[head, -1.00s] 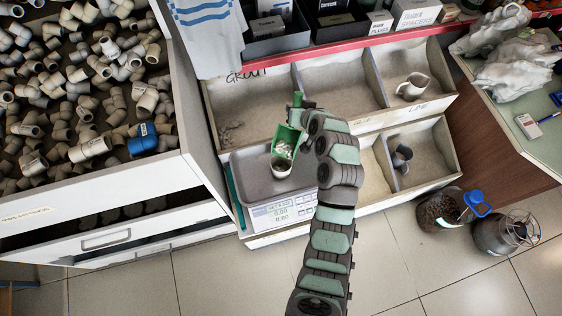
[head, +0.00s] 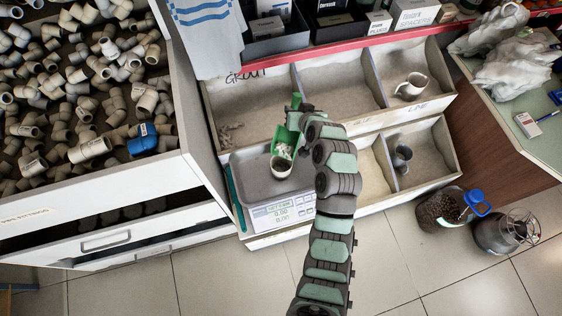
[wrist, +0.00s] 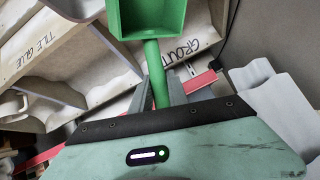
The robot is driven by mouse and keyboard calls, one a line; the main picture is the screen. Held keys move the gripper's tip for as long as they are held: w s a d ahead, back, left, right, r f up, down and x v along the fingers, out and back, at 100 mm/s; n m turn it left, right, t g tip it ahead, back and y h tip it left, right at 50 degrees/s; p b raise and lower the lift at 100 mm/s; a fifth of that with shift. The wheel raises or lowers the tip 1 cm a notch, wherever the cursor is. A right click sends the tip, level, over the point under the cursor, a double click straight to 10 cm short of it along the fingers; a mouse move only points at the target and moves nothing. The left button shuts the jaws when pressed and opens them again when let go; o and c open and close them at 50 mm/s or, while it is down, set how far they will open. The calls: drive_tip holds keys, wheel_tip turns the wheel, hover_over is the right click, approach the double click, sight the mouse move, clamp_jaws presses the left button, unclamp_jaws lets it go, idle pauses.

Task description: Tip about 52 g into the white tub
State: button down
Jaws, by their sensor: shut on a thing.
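My gripper (wrist: 162,88) is shut on the handle of a green scoop (head: 286,138). In the wrist view the scoop (wrist: 152,18) shows an empty-looking inner part; its mouth is out of frame. In the head view the scoop is tilted over the white tub (head: 281,168), with white pieces at its lower lip, right above the tub's opening. The tub stands on the scale's grey tray (head: 255,185). The inside of the tub looks dark grey, and how much is in it I cannot tell. The scale's display (head: 282,213) seems to read about 0.00, but the digits are small.
Open bins lie behind and right of the scale, one marked GROUT (head: 248,75). A jug (head: 411,86) and a dark cup (head: 403,153) stand in them. A drawer cabinet of pipe fittings (head: 90,195) is close on the left. A striped cloth (head: 207,35) hangs behind.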

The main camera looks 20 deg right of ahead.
drive_tip(key=shift+s+a+r+t+b, duration=0.35)
drive_tip(key=shift+s+a+r+t, duration=0.2)
drive_tip(key=shift+s, duration=0.15)
idle(1.0)
